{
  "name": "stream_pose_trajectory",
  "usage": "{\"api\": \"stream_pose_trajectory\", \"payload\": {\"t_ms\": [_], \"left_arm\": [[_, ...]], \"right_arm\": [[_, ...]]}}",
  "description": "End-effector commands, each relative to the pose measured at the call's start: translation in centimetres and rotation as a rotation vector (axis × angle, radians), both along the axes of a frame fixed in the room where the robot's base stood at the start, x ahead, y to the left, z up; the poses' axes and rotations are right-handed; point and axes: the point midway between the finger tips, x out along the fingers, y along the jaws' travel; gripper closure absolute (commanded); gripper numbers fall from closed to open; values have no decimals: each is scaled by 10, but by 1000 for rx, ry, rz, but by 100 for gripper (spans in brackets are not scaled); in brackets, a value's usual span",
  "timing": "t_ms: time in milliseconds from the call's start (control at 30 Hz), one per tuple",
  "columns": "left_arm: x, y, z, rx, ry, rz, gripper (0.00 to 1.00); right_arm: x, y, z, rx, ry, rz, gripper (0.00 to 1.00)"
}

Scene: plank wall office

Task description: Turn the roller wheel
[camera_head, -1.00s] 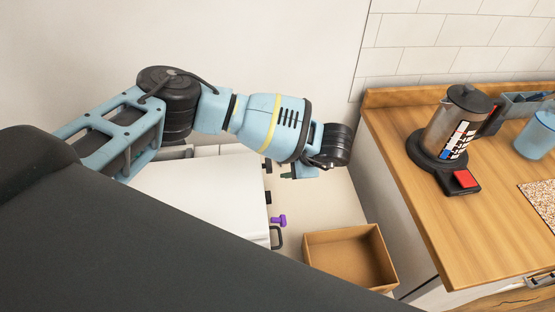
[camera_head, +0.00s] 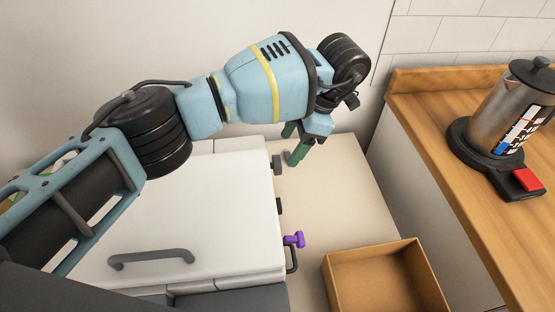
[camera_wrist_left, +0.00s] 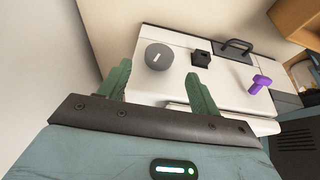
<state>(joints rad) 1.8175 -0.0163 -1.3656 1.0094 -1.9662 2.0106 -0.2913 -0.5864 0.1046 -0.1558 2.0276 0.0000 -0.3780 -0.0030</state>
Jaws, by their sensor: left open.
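A white box-like machine (camera_head: 190,215) has its fittings along its right side. A round grey wheel-like knob (camera_wrist_left: 158,56) with a pale mark sits on that side; it shows dark near the back end in the head view (camera_head: 277,164). I take it for the roller wheel. A purple lever-like part (camera_head: 293,240) is farther forward, also seen in the wrist view (camera_wrist_left: 260,83). My left gripper (camera_head: 293,145) is open and empty, green fingers pointing at the machine's side. In the wrist view the knob appears between the fingertips (camera_wrist_left: 158,73), apparently untouched. My right gripper is out of view.
A small black block (camera_wrist_left: 202,58) and a dark handle (camera_wrist_left: 235,47) stick out of the same side. An open cardboard box (camera_head: 385,280) stands at the front right. A wooden counter (camera_head: 430,110) with a metal coffee press (camera_head: 508,108) is at the right. Pale surface between is clear.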

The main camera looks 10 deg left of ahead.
Motion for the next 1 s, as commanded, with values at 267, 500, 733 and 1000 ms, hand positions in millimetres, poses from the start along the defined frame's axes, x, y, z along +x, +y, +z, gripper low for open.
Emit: {"api": "stream_pose_trajectory", "payload": {"t_ms": [267,500,733,1000], "left_arm": [[-6,16,-41,0,3,3,37],[-7,24,-58,1,-2,3,37],[-8,24,-61,1,-2,2,37],[-8,24,-61,1,-2,2,62]], "right_arm": [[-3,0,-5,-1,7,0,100],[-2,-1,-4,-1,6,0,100],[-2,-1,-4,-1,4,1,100],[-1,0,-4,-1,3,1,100]]}}
